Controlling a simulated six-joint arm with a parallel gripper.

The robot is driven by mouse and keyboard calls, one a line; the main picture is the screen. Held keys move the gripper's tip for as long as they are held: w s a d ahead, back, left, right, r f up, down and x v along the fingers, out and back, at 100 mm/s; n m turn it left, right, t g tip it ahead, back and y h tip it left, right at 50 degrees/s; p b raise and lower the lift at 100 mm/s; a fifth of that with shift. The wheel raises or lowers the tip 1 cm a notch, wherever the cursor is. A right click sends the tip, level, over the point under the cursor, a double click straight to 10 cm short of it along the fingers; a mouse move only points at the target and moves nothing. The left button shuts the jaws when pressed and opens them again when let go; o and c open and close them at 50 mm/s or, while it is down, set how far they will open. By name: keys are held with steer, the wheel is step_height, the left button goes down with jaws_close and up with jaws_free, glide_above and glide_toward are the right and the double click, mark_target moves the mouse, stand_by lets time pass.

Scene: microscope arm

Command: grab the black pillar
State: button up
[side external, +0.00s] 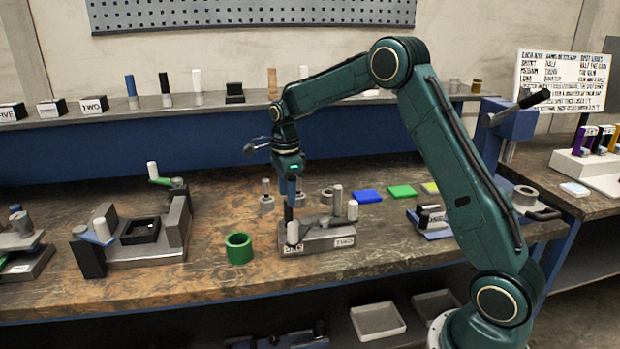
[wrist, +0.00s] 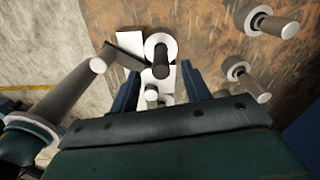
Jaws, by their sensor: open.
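A black pillar (side external: 288,213) stands in a grey fixture (side external: 318,236) with white name plates on the bench, directly below my gripper (side external: 290,192). In the wrist view, the black pillar (wrist: 160,60) shows dark against a pale round piece, ahead of and between the two blue fingers of my gripper (wrist: 160,88). The fingers are apart, with a gap on each side of the pillar. My gripper points down. Whether the fingertips overlap the pillar's height is hard to tell.
White and grey pegs (side external: 337,198) stand on the same fixture close to my gripper. A green ring (side external: 239,248) lies to its left, with a larger clamp fixture (side external: 135,240) beyond. Blue (side external: 368,196) and green (side external: 402,191) flat pieces lie to the right.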

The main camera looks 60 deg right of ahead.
mark_target(287, 208)
steer(key=shift+f, duration=0.3)
steer(key=shift+f, duration=2.5)
steer(key=shift+c, duration=0.5)
steer(key=shift+w+r, duration=0.1)
jaws_close()
